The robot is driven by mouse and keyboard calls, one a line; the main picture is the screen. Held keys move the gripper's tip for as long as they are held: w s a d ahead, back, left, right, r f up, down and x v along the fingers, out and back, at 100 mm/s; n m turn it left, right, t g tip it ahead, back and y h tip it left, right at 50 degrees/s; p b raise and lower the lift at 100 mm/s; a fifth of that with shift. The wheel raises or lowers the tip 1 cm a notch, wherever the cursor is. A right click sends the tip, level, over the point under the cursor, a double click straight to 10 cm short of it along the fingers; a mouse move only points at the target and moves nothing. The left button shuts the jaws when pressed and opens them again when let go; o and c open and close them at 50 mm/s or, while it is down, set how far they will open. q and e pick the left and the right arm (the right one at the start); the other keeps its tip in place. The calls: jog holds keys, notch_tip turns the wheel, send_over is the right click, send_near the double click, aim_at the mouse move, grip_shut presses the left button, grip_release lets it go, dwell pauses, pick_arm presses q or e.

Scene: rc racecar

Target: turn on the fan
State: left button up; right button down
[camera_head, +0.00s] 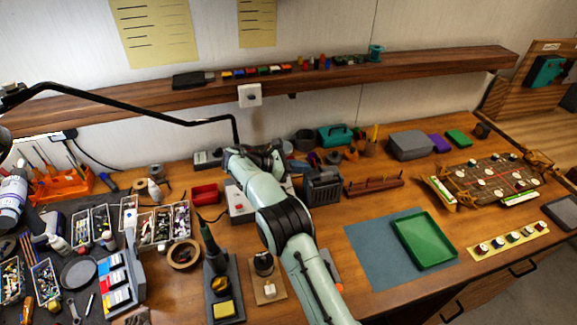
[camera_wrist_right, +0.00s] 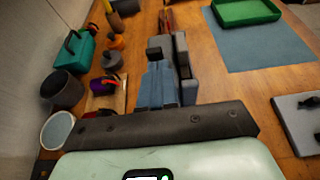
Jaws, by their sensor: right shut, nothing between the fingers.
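The fan (camera_head: 322,187) is a dark grey, box-shaped unit with a slatted front. It stands upright on the wooden bench near the middle of the head view. My right gripper (camera_head: 277,158), at the end of the pale green arm, is just left of the fan and a little behind it. It is shut and empty. In the right wrist view, blocky grey shapes stand ahead of the gripper's dark mount. I cannot tell there which parts are fingers and which are fan, or whether they touch. The fan's switch cannot be made out. My left gripper is not in view.
A wooden rack (camera_head: 374,187) stands right of the fan. Behind are a teal toolbox (camera_head: 335,135) and several cups. A green tray (camera_head: 424,240) lies on a blue mat (camera_head: 372,262). A grey box with a red button (camera_head: 237,203) sits left of my arm.

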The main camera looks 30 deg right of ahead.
jog(key=shift+x, duration=0.8)
jog(key=shift+s+d, duration=0.1)
jog(key=shift+d, duration=0.05)
